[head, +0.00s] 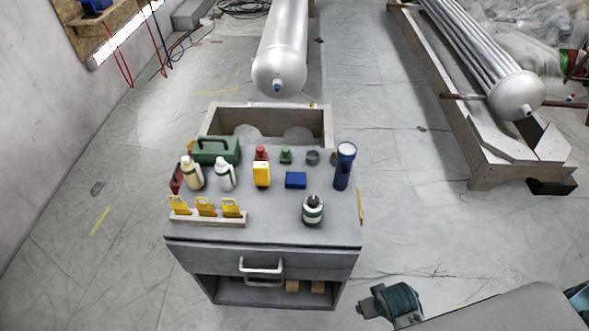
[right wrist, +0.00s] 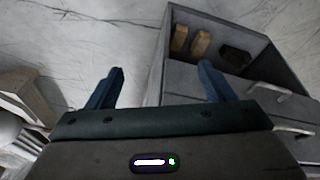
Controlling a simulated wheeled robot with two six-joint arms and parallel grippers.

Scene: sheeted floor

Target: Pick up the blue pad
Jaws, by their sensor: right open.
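The blue pad (head: 296,180) is a small flat-topped block lying on the grey top of the cart (head: 270,228), right of the middle in the head view. A yellow item stands to its left and a dark blue flashlight to its right. My right gripper (right wrist: 160,80) shows in the right wrist view, with its two dark blue fingers apart and nothing between them. It is away from the pad, which does not show in that view. My left gripper is not in view.
The yellow item (head: 262,173), a green case (head: 216,150) and two white bottles are left. The cart's open lower shelf (right wrist: 215,50) holds wooden blocks. Floor right of the cart is largely clear.

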